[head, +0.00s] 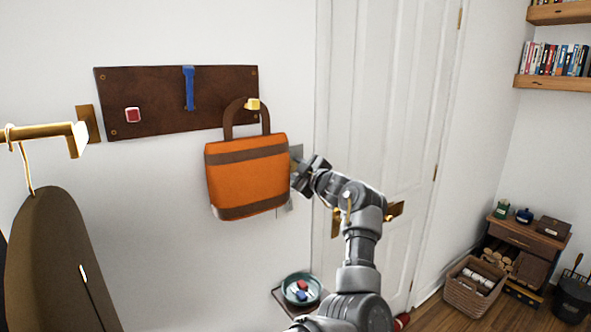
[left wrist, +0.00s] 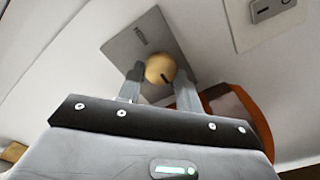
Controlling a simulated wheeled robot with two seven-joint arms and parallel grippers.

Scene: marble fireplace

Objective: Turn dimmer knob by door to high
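The dimmer knob (left wrist: 160,68) is a round brass-coloured knob on a grey metal plate (left wrist: 125,48). A dark mark shows on its lower right part, and small dark lettering is on the plate away from my gripper. In the head view the plate (head: 296,151) is on the wall between the orange bag and the door (head: 385,110); the knob is hidden there. My left gripper (left wrist: 160,75) has one finger on each side of the knob, and both appear to touch it. It also shows in the head view (head: 301,176). My right gripper is not in view.
An orange bag (head: 247,178) hangs from a dark peg board (head: 160,122) close left of my gripper. Another wall plate (left wrist: 268,10) is nearby. A small shelf (head: 283,300) with a teal bowl (head: 301,279) is below.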

